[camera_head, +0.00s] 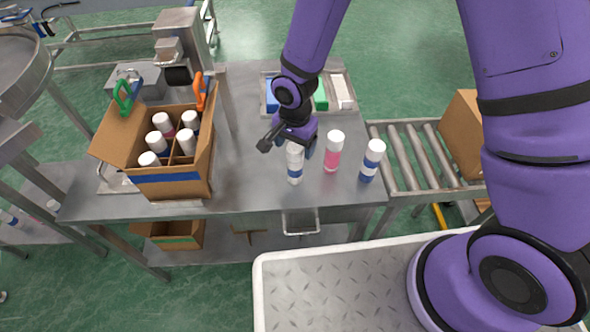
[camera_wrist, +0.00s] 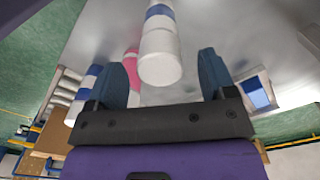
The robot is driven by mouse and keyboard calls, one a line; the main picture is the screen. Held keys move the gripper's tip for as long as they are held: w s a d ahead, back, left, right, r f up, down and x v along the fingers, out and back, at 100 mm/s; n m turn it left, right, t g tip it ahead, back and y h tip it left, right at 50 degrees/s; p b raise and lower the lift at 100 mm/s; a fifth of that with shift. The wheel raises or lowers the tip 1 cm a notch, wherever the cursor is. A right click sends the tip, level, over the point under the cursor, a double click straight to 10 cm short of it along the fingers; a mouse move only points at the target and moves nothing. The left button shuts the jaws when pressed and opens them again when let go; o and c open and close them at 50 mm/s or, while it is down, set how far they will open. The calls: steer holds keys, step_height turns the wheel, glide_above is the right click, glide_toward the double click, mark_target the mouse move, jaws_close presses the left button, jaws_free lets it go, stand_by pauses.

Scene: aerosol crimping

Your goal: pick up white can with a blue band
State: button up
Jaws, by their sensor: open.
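A white can with a blue band (camera_head: 294,170) stands upright near the front of the steel table. My gripper (camera_head: 300,147) is at its cap end. In the wrist view the can (camera_wrist: 160,45) lies between the two open fingers of my gripper (camera_wrist: 171,75), with visible gaps on both sides. A second white can with a blue band (camera_head: 372,161) stands at the table's right end and also shows in the wrist view (camera_wrist: 83,92). A white can with a pink band (camera_head: 332,152) stands between these two; in the wrist view (camera_wrist: 131,62) it is partly behind the left finger.
An open cardboard box (camera_head: 180,186) with several white-capped cans stands on the left of the table (camera_head: 245,190). A tray (camera_head: 348,104) with small boxes lies behind my gripper. A roller conveyor (camera_head: 408,155) with a carton (camera_head: 462,135) adjoins the right end.

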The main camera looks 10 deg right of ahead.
steer(key=c, duration=1.4)
steer(key=shift+o, duration=0.2)
steer(key=shift+r, duration=0.2)
